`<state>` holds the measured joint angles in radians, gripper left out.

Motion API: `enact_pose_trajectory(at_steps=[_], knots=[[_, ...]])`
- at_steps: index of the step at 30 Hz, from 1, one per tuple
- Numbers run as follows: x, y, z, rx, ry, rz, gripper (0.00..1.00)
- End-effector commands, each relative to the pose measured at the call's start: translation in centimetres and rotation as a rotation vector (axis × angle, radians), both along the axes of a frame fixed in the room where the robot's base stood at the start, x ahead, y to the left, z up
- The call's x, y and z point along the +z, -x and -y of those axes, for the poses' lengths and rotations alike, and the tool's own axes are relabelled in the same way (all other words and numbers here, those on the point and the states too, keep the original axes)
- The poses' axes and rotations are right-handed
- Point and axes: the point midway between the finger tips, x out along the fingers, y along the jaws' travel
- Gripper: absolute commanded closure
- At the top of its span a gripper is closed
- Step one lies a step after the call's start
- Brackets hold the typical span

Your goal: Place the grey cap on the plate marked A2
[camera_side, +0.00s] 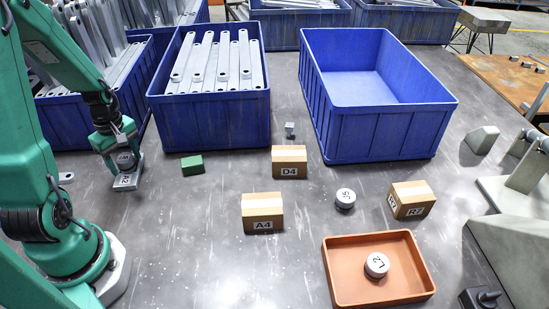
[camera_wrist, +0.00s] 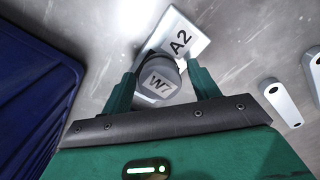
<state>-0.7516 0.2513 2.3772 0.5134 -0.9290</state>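The grey cap (camera_wrist: 160,82), a short cylinder marked W7, sits over one end of the light grey plate marked A2 (camera_wrist: 186,38) in the wrist view. In the side view, the cap (camera_side: 124,159) shows above the plate (camera_side: 126,179) at the left, close to my arm. I cannot tell whether it rests fully on the plate. My gripper (camera_wrist: 163,72) points down with one finger on each side of the cap. The fingers look spread slightly wider than the cap. The far end of the plate with its label is bare.
A green block (camera_side: 192,166) lies right of my gripper. Boxes marked D4 (camera_side: 289,161) and A4 (camera_side: 262,213), a J5 cap (camera_side: 345,198) and an orange tray (camera_side: 335,285) with an L2 cap (camera_side: 376,264) stand farther right. Blue bins (camera_side: 380,135) line the back.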

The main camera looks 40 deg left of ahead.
Motion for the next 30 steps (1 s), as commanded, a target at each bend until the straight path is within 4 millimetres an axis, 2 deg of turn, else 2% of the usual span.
enact_pose_trajectory(at_steps=[11,17,23,30], knots=[[0.1,0.0,0.0,0.0,-0.001,0.001,0.37],[0.9,-0.1,-0.1,0.0,-0.002,0.003,0.37],[2.6,-0.1,-0.1,0.0,-0.003,0.004,0.37],[5.6,-0.1,-0.1,0.0,-0.005,0.005,0.37]])
